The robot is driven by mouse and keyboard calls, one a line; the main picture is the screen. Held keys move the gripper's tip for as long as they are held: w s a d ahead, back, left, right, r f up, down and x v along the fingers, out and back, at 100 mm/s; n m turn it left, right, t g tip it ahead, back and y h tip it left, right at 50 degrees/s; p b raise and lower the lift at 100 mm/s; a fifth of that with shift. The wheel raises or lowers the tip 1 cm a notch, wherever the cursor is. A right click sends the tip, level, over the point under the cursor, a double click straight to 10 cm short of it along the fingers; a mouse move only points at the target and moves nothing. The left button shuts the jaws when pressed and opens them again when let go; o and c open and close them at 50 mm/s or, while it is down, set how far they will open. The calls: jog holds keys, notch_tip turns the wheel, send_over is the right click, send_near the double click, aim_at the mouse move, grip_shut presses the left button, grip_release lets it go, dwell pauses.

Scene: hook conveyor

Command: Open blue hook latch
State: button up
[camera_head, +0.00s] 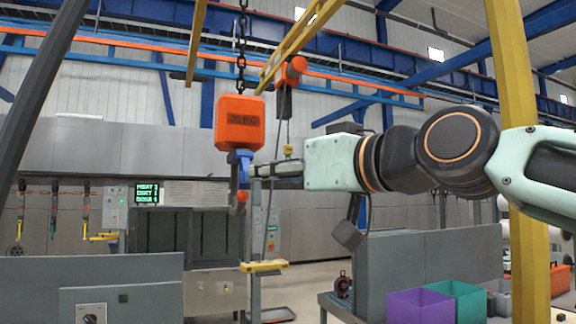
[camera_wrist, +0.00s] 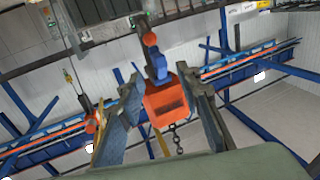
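An orange hoist block (camera_head: 240,122) hangs on a dark chain in the head view; it also shows between my fingers in the wrist view (camera_wrist: 166,102). The blue hook latch (camera_head: 242,160) hangs just under the block, with a small red-orange piece (camera_head: 242,196) below it. The latch shows in the wrist view (camera_wrist: 157,66) near the level of my fingertips. My gripper (camera_head: 256,171) is level with the latch, close on its right. In the wrist view my gripper (camera_wrist: 161,78) has its two fingers spread, with the latch between their tips. Contact cannot be told.
A second orange hoist (camera_head: 293,71) hangs behind, with a yellow handle (camera_head: 264,267) low down. Grey cabinets (camera_head: 92,290) stand at lower left. Purple (camera_head: 420,306) and green (camera_head: 456,300) bins stand at lower right. A yellow post (camera_head: 522,150) rises beside my arm.

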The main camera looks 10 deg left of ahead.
jog(key=p+x, duration=0.1)
jog(key=x, duration=0.6)
dwell(0.3)
jog(key=c, duration=0.8)
jog(key=shift+r+p, duration=0.1)
jog(key=shift+p, duration=0.3)
